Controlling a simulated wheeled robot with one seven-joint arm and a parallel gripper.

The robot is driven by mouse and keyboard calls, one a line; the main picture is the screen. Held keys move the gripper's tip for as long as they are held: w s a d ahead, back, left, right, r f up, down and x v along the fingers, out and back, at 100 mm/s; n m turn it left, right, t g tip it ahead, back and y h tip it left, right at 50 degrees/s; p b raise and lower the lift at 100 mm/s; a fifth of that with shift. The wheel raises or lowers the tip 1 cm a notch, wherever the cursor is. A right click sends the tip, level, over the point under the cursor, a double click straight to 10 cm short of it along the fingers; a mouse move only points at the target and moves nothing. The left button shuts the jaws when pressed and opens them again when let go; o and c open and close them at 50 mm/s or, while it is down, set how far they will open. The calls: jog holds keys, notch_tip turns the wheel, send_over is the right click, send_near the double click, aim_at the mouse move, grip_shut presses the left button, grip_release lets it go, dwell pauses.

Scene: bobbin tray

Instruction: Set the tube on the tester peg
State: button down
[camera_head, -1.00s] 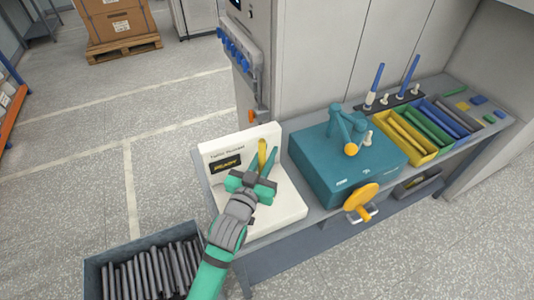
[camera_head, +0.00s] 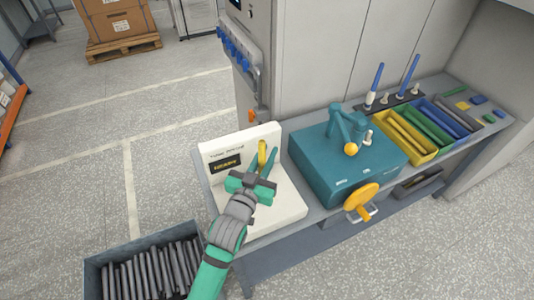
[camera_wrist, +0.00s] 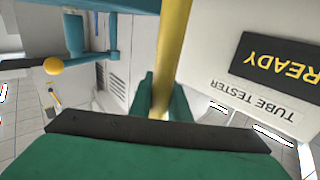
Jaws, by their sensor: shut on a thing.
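The yellow tube (camera_head: 262,154) stands roughly upright over the base of the white tube tester (camera_head: 291,205), in front of its back panel. It also shows in the wrist view (camera_wrist: 171,45), running up out of the picture. My gripper (camera_head: 263,167) is shut on the tube, with a green finger on each side of it in the wrist view (camera_wrist: 162,95). The peg is not visible, so I cannot tell whether the tube is around it. The tester's display (camera_wrist: 285,60) reads READY in the wrist view.
Right of the tester is a teal machine (camera_head: 340,170) with a yellow handwheel (camera_head: 361,197). Beyond it are yellow (camera_head: 427,155), green and blue bins and pegs with blue tubes. A crate of dark tubes (camera_head: 92,270) stands at the lower left.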

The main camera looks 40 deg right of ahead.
jog(key=shift+f, duration=0.4)
jog(key=c, duration=1.9)
grip_release()
jog(key=shift+c, duration=0.2)
jog(key=v, duration=1.1)
